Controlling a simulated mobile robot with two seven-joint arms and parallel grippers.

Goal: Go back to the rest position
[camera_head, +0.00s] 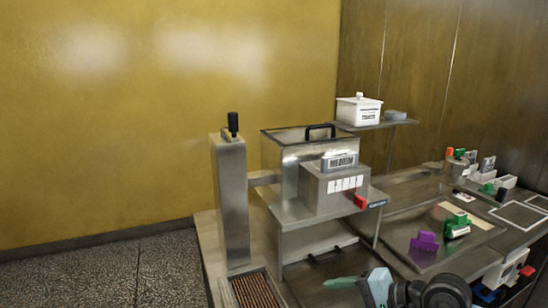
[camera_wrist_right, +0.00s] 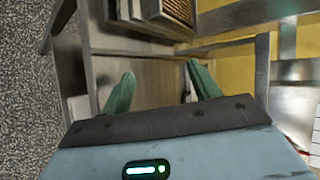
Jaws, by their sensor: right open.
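My right gripper (camera_head: 340,282) comes in at the bottom of the head view, in front of the steel machine (camera_head: 328,190). In the right wrist view its two green fingers stand apart, and the space between the fingertips (camera_wrist_right: 160,78) is empty. Below them is a bare steel surface. A tray with brown ribbed contents (camera_head: 257,292) lies at the machine's lower left; a similar brown ribbed piece in a steel frame (camera_wrist_right: 170,14) shows at the top of the wrist view. My left gripper is not in view.
A steel post (camera_head: 232,205) with a black knob stands left of the machine. A white lidded box (camera_head: 358,112) sits on an upper shelf. On the right bench are a purple piece (camera_head: 424,242), a green-and-white piece (camera_head: 457,226) and several small items. Floor at left is clear.

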